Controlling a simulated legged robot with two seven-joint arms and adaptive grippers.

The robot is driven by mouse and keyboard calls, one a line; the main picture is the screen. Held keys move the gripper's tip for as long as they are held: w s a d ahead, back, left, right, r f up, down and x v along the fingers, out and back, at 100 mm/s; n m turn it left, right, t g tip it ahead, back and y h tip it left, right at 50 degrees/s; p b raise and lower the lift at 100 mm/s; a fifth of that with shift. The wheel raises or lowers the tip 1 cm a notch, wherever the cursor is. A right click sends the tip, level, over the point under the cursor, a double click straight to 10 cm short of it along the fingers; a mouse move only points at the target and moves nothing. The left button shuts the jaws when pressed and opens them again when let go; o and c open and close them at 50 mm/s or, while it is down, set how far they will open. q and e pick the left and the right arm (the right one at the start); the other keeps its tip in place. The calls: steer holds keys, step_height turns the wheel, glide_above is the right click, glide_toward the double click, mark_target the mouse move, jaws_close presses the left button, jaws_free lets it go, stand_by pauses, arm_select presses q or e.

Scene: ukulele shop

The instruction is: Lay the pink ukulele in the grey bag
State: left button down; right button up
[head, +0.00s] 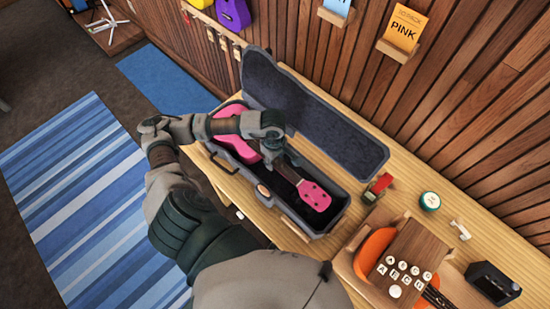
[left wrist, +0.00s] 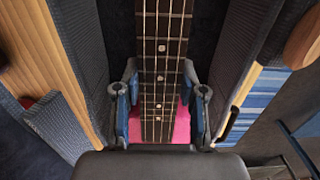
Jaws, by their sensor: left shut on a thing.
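The grey bag (head: 276,208) is a long case lying open on the wooden counter, its lid (head: 310,120) raised along the wall side. The pink ukulele (head: 233,120) lies lengthwise within the bag's outline, body at the far left end and pink headstock (head: 314,195) at the near right end. My left gripper (head: 273,152) is over the middle of the bag, shut on the ukulele's neck. In the left wrist view the fingers (left wrist: 163,112) flank the fretboard (left wrist: 162,60), between the bag's walls. I cannot tell whether the ukulele touches the bag's floor. My right gripper is out of view.
A black box (head: 493,283) stands farther right. The plank wall closes off the back.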

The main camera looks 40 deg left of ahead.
arm_select(q)
steer(key=shift+f, duration=0.3)
steer(key=shift+r, duration=0.1)
steer(key=c, duration=0.6)
jaws_free()
steer(key=shift+r+p, duration=0.45)
steer(key=shift+r, duration=0.5)
steer(key=shift+r+p, duration=0.65)
steer(key=shift+r, duration=0.65)
